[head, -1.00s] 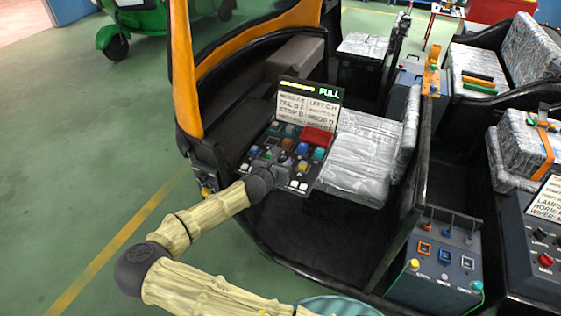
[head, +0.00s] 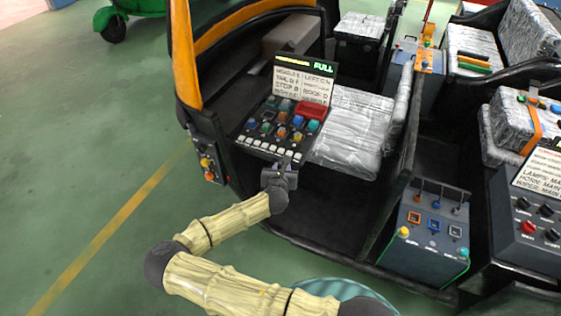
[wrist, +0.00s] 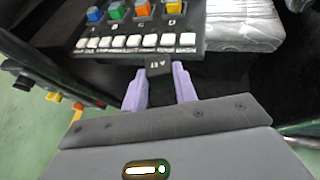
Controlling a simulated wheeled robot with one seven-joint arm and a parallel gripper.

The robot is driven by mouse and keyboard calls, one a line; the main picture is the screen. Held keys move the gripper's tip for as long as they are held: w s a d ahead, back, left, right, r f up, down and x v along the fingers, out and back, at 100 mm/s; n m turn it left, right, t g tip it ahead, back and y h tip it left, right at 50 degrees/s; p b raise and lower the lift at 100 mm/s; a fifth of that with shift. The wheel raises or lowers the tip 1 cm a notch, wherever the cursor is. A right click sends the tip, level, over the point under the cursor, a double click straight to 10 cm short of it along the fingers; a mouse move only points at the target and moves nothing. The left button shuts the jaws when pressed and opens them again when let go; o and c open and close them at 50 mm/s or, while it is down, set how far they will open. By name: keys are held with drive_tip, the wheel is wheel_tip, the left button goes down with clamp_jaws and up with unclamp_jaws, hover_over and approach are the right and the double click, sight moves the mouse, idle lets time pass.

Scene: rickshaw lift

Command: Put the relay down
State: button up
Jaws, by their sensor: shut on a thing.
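My gripper (wrist: 160,88) has two pale lavender fingers, shut on a small dark relay (wrist: 158,65) with faint light lettering on its face. In the head view my gripper (head: 283,168) hangs just in front of the near edge of the black relay panel (head: 262,146). The panel carries coloured blocks in rows, a row of white keys along its near edge, and a raised label board (head: 304,82). In the wrist view the relay is just below the white keys (wrist: 135,41). Whether it touches the panel edge is unclear.
A silver-wrapped seat (head: 350,130) is right of the panel. A side box with knobs (head: 208,158) is at the left. A grey box with coloured sockets (head: 432,232) stands on the right. The dark footwell (head: 325,205) below my gripper looks clear.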

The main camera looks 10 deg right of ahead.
drive_tip(key=shift+s+d+f+n+t+y, duration=0.2)
drive_tip(key=shift+s+f+n+t+y, duration=0.05)
drive_tip(key=shift+s+f+n+y, duration=0.75)
drive_tip(key=shift+s+d+f+n+t+y, duration=0.2)
drive_tip(key=shift+s+f+n+t+y, duration=0.05)
drive_tip(key=shift+s+f+n+y, duration=0.7)
